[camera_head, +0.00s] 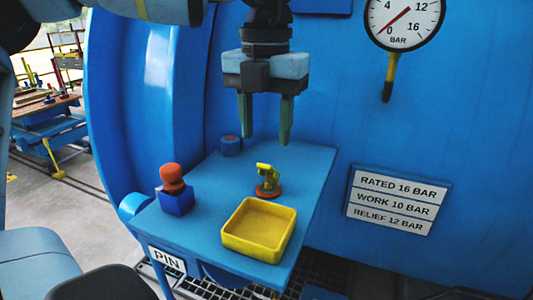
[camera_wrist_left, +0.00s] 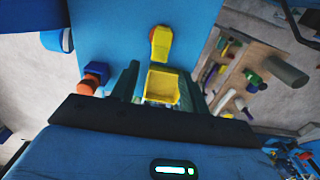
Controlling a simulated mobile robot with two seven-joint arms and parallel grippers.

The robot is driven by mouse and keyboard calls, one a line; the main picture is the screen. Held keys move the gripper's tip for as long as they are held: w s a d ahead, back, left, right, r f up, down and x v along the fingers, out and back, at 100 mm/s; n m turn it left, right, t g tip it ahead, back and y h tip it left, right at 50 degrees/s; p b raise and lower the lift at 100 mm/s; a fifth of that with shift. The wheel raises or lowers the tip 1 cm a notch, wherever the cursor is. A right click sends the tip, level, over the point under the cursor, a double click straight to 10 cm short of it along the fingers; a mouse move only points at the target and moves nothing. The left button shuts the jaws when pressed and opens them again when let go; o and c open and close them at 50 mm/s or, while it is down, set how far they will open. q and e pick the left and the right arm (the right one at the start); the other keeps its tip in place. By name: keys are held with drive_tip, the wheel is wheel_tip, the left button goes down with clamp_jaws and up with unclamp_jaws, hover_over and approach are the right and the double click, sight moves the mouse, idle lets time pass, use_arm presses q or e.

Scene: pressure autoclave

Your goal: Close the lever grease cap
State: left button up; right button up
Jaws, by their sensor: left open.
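The likely lever grease cap is a small yellow lever piece (camera_head: 265,170) on a round orange base (camera_head: 267,191), standing on the blue table. The yellow part stands up from the base; its exact angle is hard to tell. In the left wrist view the yellow lever (camera_wrist_left: 160,43) lies beyond the fingertips and hides most of the orange base. My left gripper (camera_head: 266,140) points down above the lever, open and empty, with its fingertips apart from it. The gripper's fingers also show in the wrist view (camera_wrist_left: 160,76). My right gripper is not in view.
A yellow tray (camera_head: 228,245) stands in front of the lever. An orange knob on a blue block (camera_head: 176,201) is at the table's left, and a small blue cylinder (camera_head: 231,145) at the back. The blue vessel wall with a gauge (camera_head: 404,20) rises behind.

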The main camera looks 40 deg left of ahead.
use_arm(q)
drive_tip(key=shift+f+p, duration=0.3)
drive_tip(key=shift+f, duration=2.55)
drive_tip(key=c, duration=0.9)
